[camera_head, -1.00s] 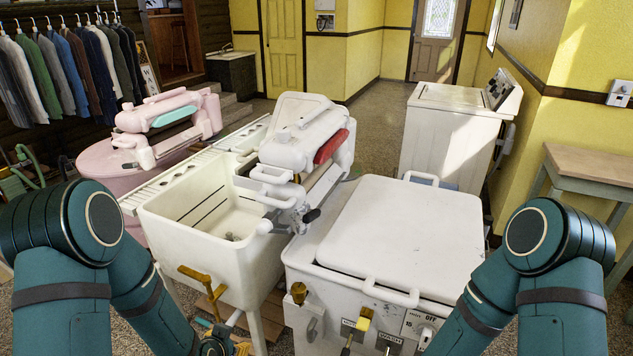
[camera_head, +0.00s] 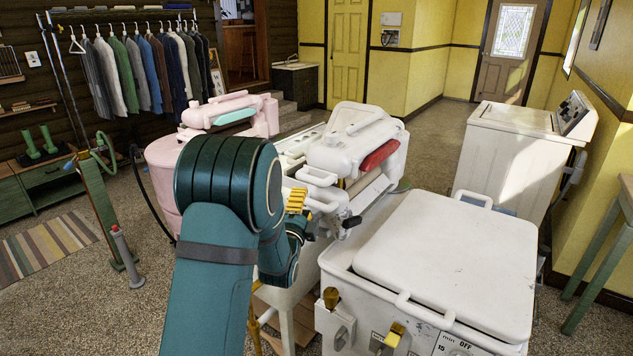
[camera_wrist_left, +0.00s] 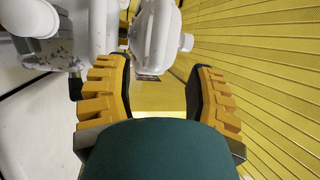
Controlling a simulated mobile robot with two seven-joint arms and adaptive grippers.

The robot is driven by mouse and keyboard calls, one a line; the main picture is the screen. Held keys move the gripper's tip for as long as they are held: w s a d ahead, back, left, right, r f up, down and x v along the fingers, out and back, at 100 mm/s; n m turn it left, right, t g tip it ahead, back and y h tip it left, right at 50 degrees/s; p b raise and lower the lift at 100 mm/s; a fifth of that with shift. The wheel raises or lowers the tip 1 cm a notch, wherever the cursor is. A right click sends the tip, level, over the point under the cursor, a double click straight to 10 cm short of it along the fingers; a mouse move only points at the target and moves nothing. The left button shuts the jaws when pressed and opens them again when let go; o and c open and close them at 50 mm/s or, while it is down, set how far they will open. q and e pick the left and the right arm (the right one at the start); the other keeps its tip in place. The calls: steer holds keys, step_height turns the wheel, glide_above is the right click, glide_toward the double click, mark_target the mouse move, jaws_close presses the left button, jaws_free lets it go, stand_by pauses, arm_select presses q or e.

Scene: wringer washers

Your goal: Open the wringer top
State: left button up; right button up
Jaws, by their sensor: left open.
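The white wringer (camera_head: 345,157) with a red part on its right side (camera_head: 380,154) is mounted between the white sink and the white washer (camera_head: 450,250). A white bar handle (camera_head: 314,176) sticks out from its near left side. My left gripper (camera_head: 297,202), with yellow fingers, is just left of and near this handle. In the left wrist view the gripper (camera_wrist_left: 160,95) is open, with a rounded white part (camera_wrist_left: 154,40) ahead between its fingertips; I cannot tell whether they touch. My right gripper is out of view.
A pink washer (camera_head: 165,165) with its own wringer stands behind my left arm. Another white machine (camera_head: 505,145) stands at the back right, and a table (camera_head: 620,200) at the right edge. Open floor lies at left.

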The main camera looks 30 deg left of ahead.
mark_target(311, 183)
arm_select(q)
steer(key=x, duration=1)
steer(key=shift+w+f, duration=0.1)
steer(key=shift+w, duration=0.1)
jaws_close()
